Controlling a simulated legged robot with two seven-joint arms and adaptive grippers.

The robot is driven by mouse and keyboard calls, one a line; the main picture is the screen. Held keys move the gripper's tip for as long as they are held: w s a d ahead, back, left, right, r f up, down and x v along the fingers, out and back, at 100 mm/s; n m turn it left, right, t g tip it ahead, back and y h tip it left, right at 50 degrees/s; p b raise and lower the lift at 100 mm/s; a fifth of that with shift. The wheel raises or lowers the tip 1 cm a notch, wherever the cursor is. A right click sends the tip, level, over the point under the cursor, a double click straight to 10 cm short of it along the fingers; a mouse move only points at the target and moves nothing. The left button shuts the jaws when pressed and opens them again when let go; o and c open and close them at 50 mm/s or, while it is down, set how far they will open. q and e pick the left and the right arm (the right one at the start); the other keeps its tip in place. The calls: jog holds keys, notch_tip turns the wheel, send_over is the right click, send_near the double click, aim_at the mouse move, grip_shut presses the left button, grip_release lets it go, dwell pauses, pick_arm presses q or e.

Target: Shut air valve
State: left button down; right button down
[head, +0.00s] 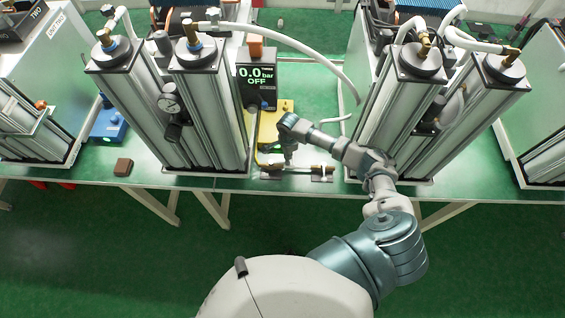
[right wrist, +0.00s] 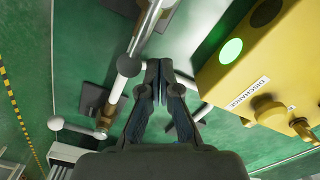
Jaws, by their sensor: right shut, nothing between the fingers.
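The air valve is in a thin pipe line (head: 310,169) lying along the front of the green table, with brass and white parts. In the right wrist view the pipe (right wrist: 128,67) runs diagonally, with a brass fitting (right wrist: 105,117) and a white lever ending in a ball (right wrist: 55,123). My right gripper (head: 288,160) is over the left part of this line. In the right wrist view its fingers (right wrist: 153,70) are shut and empty, with their tips beside the pipe; whether they touch it I cannot tell. My left gripper is not in view.
A yellow box (right wrist: 250,60) with a lit green lamp and a DISCHARGE label stands close to the right gripper. A black display (head: 257,78) reads 0.0 bar OFF. Metal columns (head: 207,115) stand left and right (head: 395,110). A brown block (head: 123,167) lies front left.

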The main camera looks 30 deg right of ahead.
jog(key=shift+a+r, duration=0.1)
jog(key=shift+a, duration=0.05)
jog(key=shift+s+r+p, duration=0.1)
jog(key=shift+s+p, duration=0.15)
jog(key=shift+p, duration=0.05)
jog(key=shift+s+a+p, duration=0.1)
jog(key=shift+s+p, duration=0.25)
jog(key=shift+s, duration=0.3)
